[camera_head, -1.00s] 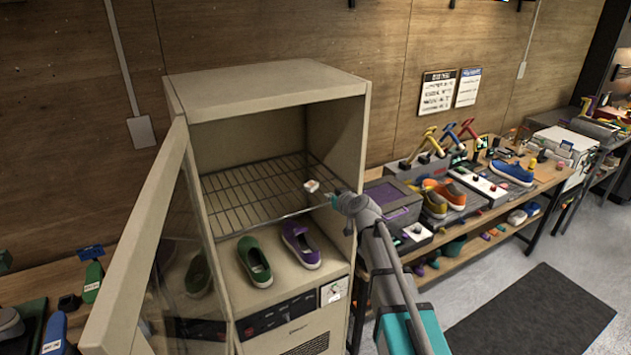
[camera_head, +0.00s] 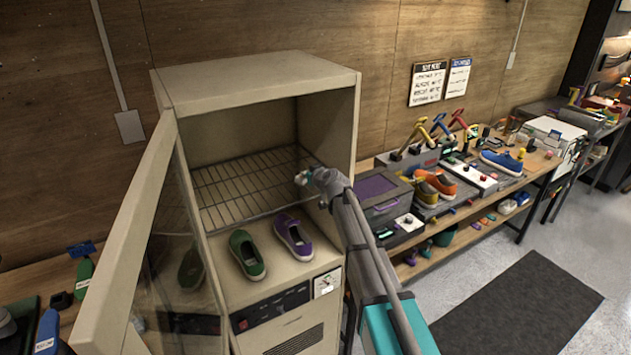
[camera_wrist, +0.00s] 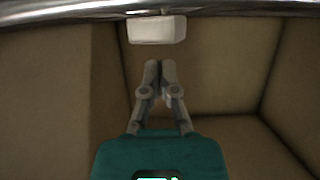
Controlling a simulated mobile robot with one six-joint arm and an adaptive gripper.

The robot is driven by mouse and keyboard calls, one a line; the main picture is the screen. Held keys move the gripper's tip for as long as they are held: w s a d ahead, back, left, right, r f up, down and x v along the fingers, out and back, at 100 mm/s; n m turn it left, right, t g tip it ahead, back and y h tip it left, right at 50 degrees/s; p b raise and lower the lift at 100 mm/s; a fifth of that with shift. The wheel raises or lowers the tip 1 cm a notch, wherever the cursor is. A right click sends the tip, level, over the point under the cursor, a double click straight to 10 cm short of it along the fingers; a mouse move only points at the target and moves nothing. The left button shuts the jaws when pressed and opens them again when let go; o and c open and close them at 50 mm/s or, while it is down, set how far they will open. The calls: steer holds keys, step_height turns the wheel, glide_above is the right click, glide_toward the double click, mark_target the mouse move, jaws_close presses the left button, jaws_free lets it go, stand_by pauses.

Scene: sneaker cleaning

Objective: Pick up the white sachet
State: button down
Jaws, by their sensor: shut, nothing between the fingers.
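The white sachet (camera_head: 301,178) is inside the open cabinet, at the right end of the wire rack in the head view. In the wrist view it shows as a pale block (camera_wrist: 157,29) at the top, just under a shiny metal bar. My gripper (camera_wrist: 160,65) has its two grey fingers together, pointing at the block, with a small gap visible between tips and block. They hold nothing. In the head view my wrist reaches in past the cabinet's right wall and hides most of the fingers.
The wire rack (camera_head: 240,190) spans the cabinet (camera_head: 255,85), whose glass door (camera_head: 130,235) stands open at left. A green shoe (camera_head: 247,254) and a purple shoe (camera_head: 293,237) sit below the rack. A cluttered bench (camera_head: 533,165) stands at right. The shiny bar (camera_wrist: 160,8) crosses the wrist view's top.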

mark_target(315, 195)
steer(key=shift+w+a, duration=0.5)
steer(key=shift+w, duration=0.3)
steer(key=shift+w+a+f, duration=0.15)
steer(key=shift+f, duration=0.05)
steer(key=shift+f+b, duration=0.55)
steer(key=shift+b, duration=0.2)
steer(key=shift+s, duration=0.25)
steer(key=s+d, duration=0.1)
steer(key=s, duration=0.1)
steer(key=s+d, duration=0.3)
steer(key=s, duration=0.1)
steer(key=shift+s+d, duration=0.35)
